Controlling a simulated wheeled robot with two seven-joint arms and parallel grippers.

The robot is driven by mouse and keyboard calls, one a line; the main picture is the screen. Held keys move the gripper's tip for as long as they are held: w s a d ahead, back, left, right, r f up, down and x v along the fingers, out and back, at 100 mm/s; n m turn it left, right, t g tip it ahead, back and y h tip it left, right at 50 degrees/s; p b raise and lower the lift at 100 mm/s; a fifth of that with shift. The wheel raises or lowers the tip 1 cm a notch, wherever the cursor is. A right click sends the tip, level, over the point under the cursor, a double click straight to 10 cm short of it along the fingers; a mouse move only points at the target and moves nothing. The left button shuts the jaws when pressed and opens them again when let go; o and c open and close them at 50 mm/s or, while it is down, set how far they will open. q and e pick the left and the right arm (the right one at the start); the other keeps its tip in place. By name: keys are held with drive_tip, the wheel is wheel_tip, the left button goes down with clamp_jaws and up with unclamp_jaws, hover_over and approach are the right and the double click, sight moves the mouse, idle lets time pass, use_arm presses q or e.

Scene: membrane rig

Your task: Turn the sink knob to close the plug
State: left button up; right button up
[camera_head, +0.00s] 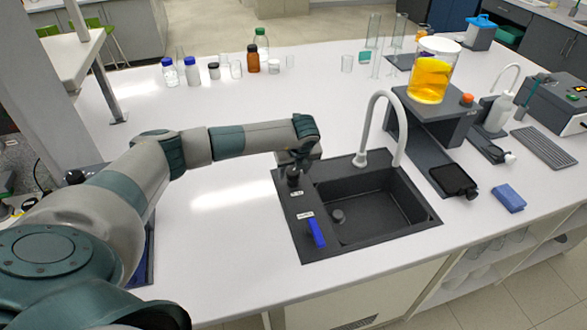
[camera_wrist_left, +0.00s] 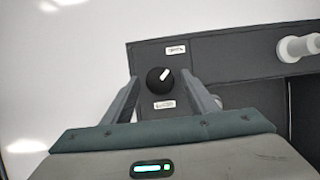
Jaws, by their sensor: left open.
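The sink (camera_head: 373,207) is a black basin set in the white bench, with a round drain (camera_head: 338,216) in its floor. The sink knob (camera_wrist_left: 159,79) is a round black knob with a white pointer line, on the sink's left ledge, a label above and below it. The pointer tilts to the upper right in the left wrist view. My left gripper (camera_head: 293,178) is over the far end of that ledge. In the left wrist view its two fingers (camera_wrist_left: 160,88) are spread, one on each side of the knob. I cannot tell whether they touch it.
A white faucet (camera_head: 371,120) arches behind the basin. A blue handle (camera_head: 316,232) lies on the ledge nearer the front. Bottles (camera_head: 253,59) stand at the back, and a beaker of orange liquid (camera_head: 430,77) sits on a dark stand to the right. The bench left of the sink is clear.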

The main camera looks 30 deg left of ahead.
use_arm(q)
drive_tip(key=c, duration=1.1)
drive_tip(key=shift+o, duration=0.2)
